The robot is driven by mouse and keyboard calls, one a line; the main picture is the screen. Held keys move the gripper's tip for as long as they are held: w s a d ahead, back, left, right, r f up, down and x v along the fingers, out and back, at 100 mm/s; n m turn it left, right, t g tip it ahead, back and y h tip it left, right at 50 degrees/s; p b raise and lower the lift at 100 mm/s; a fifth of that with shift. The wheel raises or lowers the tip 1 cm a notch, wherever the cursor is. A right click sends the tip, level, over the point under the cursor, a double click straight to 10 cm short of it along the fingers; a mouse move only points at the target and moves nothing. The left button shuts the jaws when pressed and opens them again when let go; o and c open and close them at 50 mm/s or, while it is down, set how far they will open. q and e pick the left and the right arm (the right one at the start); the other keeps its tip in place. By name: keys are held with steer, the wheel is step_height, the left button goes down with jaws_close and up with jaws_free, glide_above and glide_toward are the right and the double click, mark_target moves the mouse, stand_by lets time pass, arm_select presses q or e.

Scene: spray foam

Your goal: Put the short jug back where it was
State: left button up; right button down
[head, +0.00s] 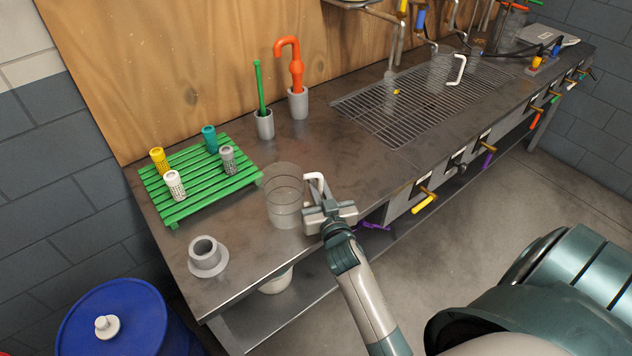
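A clear jug (284,212) with a white handle (317,181) is upright at the front of the metal counter, right of the green rack. I take it for the short jug. My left gripper (322,208) is at its handle and looks shut on it; the gripper hides the handle's lower part. I cannot tell whether the jug's base touches the counter. Another clear jug (440,70) with a white handle stands on the metal grate (430,97) farther back. My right gripper is not in view.
The green slatted rack (185,187) holds several small perforated cups. A grey flanged cup (208,254) stands near the front left corner. Two grey holders with a green stick (259,88) and an orange hooked piece (296,70) stand by the wooden wall. Coloured handles line the counter front.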

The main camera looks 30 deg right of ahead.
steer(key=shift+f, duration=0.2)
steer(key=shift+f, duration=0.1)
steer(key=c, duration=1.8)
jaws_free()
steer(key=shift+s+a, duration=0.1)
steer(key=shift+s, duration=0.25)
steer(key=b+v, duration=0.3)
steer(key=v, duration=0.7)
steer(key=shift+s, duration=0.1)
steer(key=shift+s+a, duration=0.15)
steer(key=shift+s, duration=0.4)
